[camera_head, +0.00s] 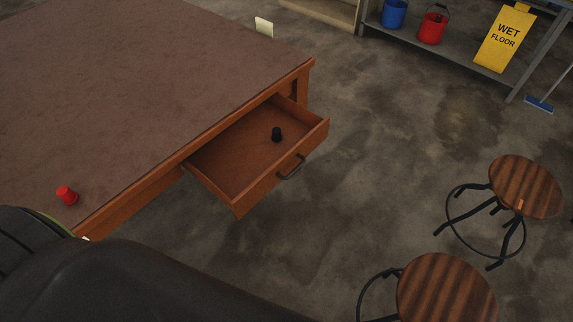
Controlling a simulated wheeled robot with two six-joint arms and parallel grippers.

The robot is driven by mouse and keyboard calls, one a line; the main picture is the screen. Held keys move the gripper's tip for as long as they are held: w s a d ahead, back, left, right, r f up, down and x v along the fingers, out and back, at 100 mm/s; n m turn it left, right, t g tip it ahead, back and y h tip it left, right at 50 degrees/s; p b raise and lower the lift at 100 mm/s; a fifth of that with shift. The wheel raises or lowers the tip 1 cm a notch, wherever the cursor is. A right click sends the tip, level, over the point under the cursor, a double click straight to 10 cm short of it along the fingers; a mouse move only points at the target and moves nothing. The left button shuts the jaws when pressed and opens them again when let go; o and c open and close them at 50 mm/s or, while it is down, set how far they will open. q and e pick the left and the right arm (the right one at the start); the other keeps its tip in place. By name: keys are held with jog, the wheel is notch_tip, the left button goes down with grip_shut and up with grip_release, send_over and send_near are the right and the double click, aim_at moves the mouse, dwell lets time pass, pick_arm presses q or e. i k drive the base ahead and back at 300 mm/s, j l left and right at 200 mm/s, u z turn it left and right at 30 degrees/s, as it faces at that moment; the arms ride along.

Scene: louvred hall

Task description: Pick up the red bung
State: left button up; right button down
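The red bung (67,194) is a small tapered red plug on the brown table top (130,90), close to the table's front edge at the left of the head view. It appears to lean rather than stand straight. Nothing is seen gripping it. A dark part of my own body fills the lower left of the view and ends just below the bung. Neither of my grippers can be made out.
Two round stools (527,186) stand at the lower right. A metal shelf (465,58) holds a blue bucket (394,14) and a red bucket (432,28). Floor between is clear.

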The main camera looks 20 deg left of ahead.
aim_at(70, 198)
jog(key=u, duration=2.4)
jog(key=i+l+u, duration=0.15)
jog(key=i+u, duration=0.3)
jog(key=k, duration=0.1)
